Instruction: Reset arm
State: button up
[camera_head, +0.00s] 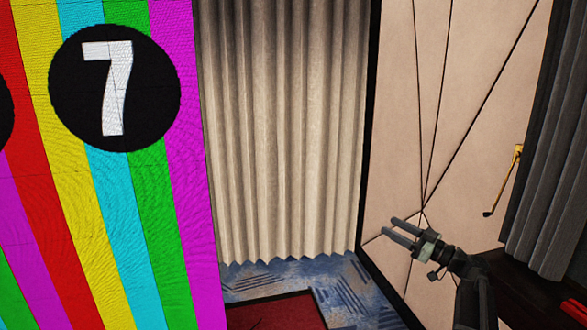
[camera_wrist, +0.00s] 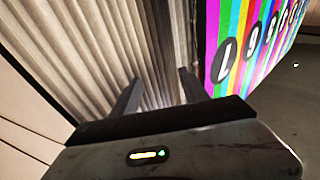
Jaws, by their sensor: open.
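My gripper (camera_head: 395,230) is at the lower right of the head view, at the end of my dark arm. Its two fingers point left and are apart, with nothing between them. In the wrist view my gripper (camera_wrist: 158,92) shows its two dark fingers spread, with the pale curtain behind them. In the head view it stands in front of the beige wall panel (camera_head: 410,110), and it looks clear of it.
A pleated cream curtain (camera_head: 285,130) hangs mid-picture above blue patterned carpet (camera_head: 345,280) and a red mat (camera_head: 275,312). A dark grey curtain (camera_head: 555,150) and a brass-coloured handle (camera_head: 505,180) are at right.

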jog(key=a+f+n+g+p, duration=0.1)
jog(key=a+f+g, duration=0.1)
jog(key=a, duration=0.6)
jog(key=a+f+n+g, duration=0.1)
jog(key=a+f+g, duration=0.15)
jog(key=a, duration=0.55)
jog(key=s+a+f+g+h+p, duration=0.1)
jog(key=s+a+f+g+h, duration=0.15)
jog(key=s+a+f, duration=0.4)
jog(key=s+a+f+g+h+p, duration=0.1)
jog(key=s+a+f+g+p, duration=0.2)
jog(key=a, duration=0.7)
jog(key=s+a+f+m+g+h, duration=0.1)
jog(key=s+a+f+g+h, duration=0.1)
jog(key=s+f+g+h, duration=0.15)
jog(key=s+d+f+m+h, duration=0.2)
jog(key=s+d+m+h, duration=0.1)
jog(key=d+m, duration=0.2)
jog(key=s+d+f+m+h+b, duration=0.1)
jog(key=s+d+f+m+h, duration=0.2)
jog(key=d+m, duration=0.2)
jog(key=d+g, duration=0.1)
jog(key=d, duration=0.2)
jog(key=shift+f+h, duration=0.3)
jog(key=shift+h, duration=0.1)
